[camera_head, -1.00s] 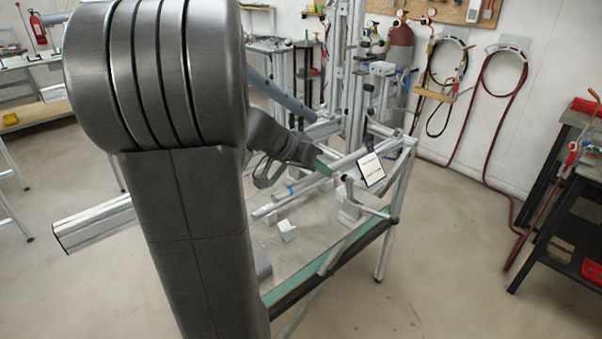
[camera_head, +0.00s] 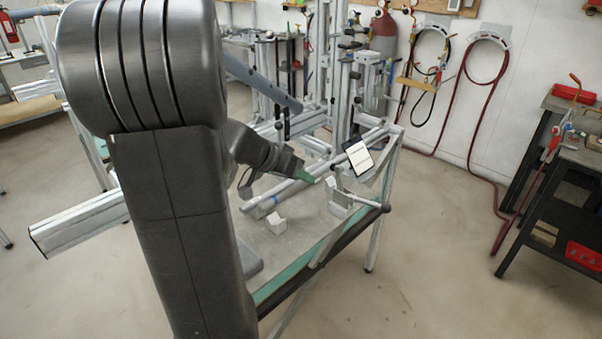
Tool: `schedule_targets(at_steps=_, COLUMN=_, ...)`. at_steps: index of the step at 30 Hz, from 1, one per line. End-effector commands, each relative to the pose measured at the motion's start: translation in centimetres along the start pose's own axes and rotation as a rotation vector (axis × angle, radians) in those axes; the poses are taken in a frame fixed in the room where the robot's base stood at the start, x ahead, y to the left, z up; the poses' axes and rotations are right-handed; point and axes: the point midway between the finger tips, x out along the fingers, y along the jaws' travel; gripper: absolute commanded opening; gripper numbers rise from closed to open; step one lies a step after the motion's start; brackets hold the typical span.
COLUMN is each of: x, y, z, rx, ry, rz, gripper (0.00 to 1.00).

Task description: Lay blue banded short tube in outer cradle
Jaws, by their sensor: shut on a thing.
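My gripper (camera_head: 309,176), with green fingertips, is low over the bench-like jig (camera_head: 300,240), right of my arm. It is shut on the blue banded short tube (camera_head: 285,193), a silvery tube with a blue band near its left end. The tube appears roughly level; the fingers hide part of it. Two pale notched blocks (camera_head: 276,223), (camera_head: 340,207) stand nearer the jig's front edge and look like the outer cradle. They hold no tube that I can see. The tube appears apart from them, on their far side; its exact height is unclear.
A dark-edged tablet or sign (camera_head: 357,157) stands at the jig's right end. A clamp with a bar and round knob (camera_head: 384,207) is beside the right block. Silver uprights (camera_head: 340,100) rise behind. The plate in front of the blocks is mostly clear.

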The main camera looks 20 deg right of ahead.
Motion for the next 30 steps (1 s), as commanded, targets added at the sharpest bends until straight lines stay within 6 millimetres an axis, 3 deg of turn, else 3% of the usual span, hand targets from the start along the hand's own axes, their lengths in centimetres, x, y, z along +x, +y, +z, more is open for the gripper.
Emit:
schedule_targets(at_steps=18, x=3.2, y=-1.4, z=3.2, rx=0.000, ry=0.001, rz=0.000, gripper=0.00)
schedule_targets(at_steps=30, x=3.5, y=-1.5, z=3.5, rx=0.001, ry=0.000, rz=0.000, gripper=0.00)
